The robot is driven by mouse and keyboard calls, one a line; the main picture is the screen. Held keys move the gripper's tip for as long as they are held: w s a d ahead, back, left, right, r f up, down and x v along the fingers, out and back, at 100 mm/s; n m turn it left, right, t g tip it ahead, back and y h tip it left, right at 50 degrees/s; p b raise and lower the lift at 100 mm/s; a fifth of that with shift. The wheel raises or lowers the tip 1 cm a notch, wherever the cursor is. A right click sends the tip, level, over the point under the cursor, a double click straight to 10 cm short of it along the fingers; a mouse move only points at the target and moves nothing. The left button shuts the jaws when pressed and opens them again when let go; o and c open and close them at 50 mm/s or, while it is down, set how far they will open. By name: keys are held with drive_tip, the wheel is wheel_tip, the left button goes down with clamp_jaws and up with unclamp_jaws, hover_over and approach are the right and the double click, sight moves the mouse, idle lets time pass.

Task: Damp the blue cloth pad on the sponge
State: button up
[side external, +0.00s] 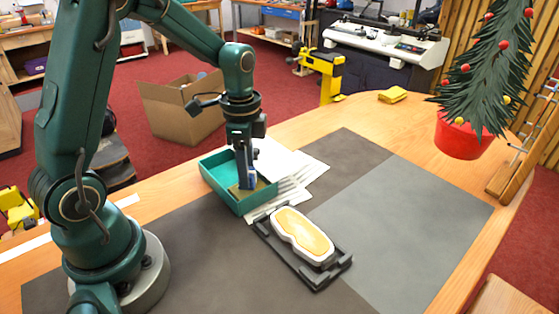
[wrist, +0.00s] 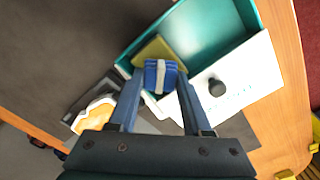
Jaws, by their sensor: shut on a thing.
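My gripper (side external: 247,184) is shut on the blue cloth pad (wrist: 161,76), which has a pale grey strip across it. The pad also shows in the side view (side external: 252,179), low inside the teal tray (side external: 237,206). The olive-yellow sponge (wrist: 153,50) lies in the tray's near end, right by the pad in the wrist view. In the side view the sponge (side external: 237,190) shows beside and below the fingers. Whether the pad presses on it is hard to tell.
A black holder (side external: 325,273) with a cream-and-orange sole-shaped piece (side external: 303,235) lies in front of the tray. A potted tree (side external: 463,135) stands far right. The grey mat (side external: 410,220) at right is clear.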

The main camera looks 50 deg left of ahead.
drive_tip(key=shift+f, duration=0.6)
idle(1.1)
drive_tip(key=shift+r, duration=0.1)
drive_tip(key=shift+r, duration=3.5)
